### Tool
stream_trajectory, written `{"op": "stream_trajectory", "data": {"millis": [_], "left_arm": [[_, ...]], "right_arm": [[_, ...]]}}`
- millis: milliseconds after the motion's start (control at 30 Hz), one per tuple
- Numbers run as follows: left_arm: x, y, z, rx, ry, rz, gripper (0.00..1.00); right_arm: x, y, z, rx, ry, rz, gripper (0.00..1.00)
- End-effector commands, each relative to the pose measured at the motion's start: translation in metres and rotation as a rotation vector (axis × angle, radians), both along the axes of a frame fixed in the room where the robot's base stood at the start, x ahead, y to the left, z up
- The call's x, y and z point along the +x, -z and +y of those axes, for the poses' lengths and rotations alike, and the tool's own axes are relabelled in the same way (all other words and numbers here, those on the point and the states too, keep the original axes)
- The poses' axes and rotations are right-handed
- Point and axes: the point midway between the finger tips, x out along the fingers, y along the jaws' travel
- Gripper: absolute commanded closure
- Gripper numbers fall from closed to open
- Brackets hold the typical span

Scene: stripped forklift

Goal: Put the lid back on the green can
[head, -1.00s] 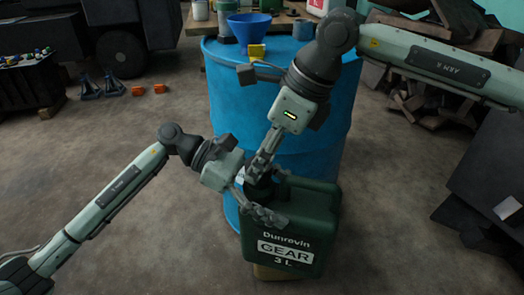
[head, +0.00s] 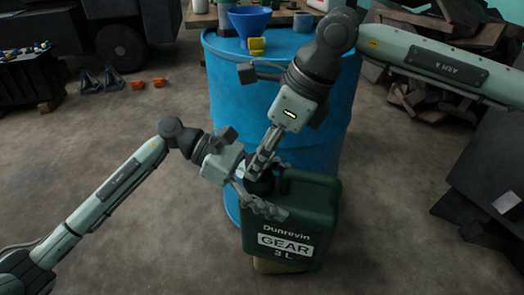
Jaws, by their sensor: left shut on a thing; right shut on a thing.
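The green can (head: 290,225) is dark green, lettered "Dunrevin GEAR 3 L", with a handle on top. It stands upright in front of the blue drum. My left gripper (head: 266,208) is shut on the can's upper left part, its fingers across the front shoulder. My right gripper (head: 260,172) points down from above and is shut on the dark lid (head: 259,186) at the can's neck. The fingers hide much of the lid and the neck, so I cannot tell whether the lid is seated or just above the opening.
The blue drum (head: 225,95) stands right behind the can. A tan support (head: 275,267) shows under the can. Scrap lies at the right; the floor at the left is mostly clear.

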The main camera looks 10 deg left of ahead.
Motion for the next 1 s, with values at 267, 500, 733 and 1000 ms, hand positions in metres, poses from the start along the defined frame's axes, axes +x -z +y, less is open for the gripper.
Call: {"op": "stream_trajectory", "data": {"millis": [267, 500, 733, 1000], "left_arm": [[0.0011, -0.0068, -0.0012, -0.012, -0.001, -0.008, 1.00], [0.0011, -0.0067, -0.0011, -0.012, -0.001, -0.007, 1.00], [0.0011, -0.0065, -0.0011, -0.012, -0.001, -0.007, 1.00], [0.0011, -0.0066, -0.0011, -0.012, -0.001, -0.007, 1.00]], "right_arm": [[-0.0014, 0.0016, 0.0002, -0.007, 0.086, -0.001, 0.68], [-0.0018, 0.0008, 0.0007, -0.002, 0.293, -0.002, 0.68], [-0.0013, 0.0006, 0.0010, -0.001, 0.300, -0.001, 0.68], [-0.0014, 0.0008, 0.0009, -0.001, 0.299, -0.001, 0.35]]}}
